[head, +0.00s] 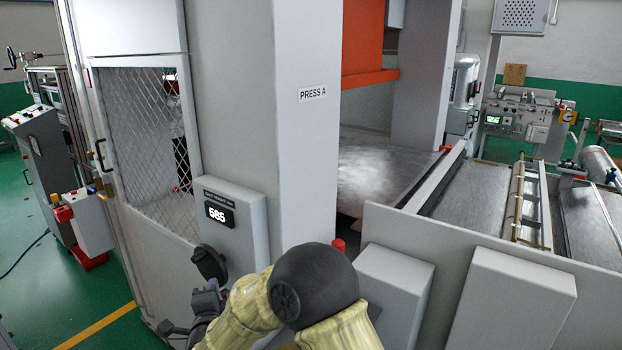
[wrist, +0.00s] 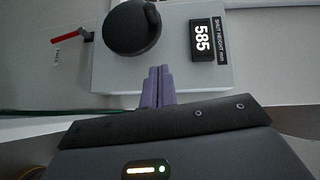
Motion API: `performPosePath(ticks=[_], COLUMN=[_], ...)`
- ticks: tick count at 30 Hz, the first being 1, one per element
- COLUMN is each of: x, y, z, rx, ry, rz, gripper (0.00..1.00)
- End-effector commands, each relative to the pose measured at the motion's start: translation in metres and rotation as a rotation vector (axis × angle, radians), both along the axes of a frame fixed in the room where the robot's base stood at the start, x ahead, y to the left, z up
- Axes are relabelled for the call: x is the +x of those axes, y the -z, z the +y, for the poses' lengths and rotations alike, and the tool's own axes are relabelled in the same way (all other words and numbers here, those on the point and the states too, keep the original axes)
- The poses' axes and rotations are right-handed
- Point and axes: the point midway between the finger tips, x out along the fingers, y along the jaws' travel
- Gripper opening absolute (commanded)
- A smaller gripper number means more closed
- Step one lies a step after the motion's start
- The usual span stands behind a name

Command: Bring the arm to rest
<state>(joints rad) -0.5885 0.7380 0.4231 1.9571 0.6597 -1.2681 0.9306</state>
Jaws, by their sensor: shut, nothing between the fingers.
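My arm reaches up from the bottom of the head view, with its dark elbow joint in front of the press. My gripper (wrist: 158,86) shows in the wrist view with its two purple fingers together and nothing between them. It also shows small at the lower left in the head view (head: 207,290). The fingers point at a grey control box (wrist: 110,75) with a round black knob (wrist: 132,27) and a display (wrist: 204,40) reading 585. I cannot tell whether the fingertips touch the box. In the head view the knob (head: 210,262) is just above the gripper.
The press (head: 312,150) labelled PRESS A stands close in front, with a mesh door (head: 145,140) on its left. A grey box (head: 395,290) and a panel (head: 520,300) stand at the right of my arm. A red lever (wrist: 70,36) is beside the control box. Green floor (head: 40,300) is open at the left.

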Motion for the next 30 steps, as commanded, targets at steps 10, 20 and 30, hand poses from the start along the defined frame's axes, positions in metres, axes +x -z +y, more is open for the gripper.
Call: performPosePath(ticks=[10,20,30], x=[0.019,-0.046,-0.176], y=[0.006,0.034,0.051], z=[-0.122,-0.278,-0.404], rx=[-0.541,-1.018,-1.261], ry=[-0.199,-0.431,-0.727], rz=[0.156,0.446,0.794], gripper=[0.00,0.00,0.00])
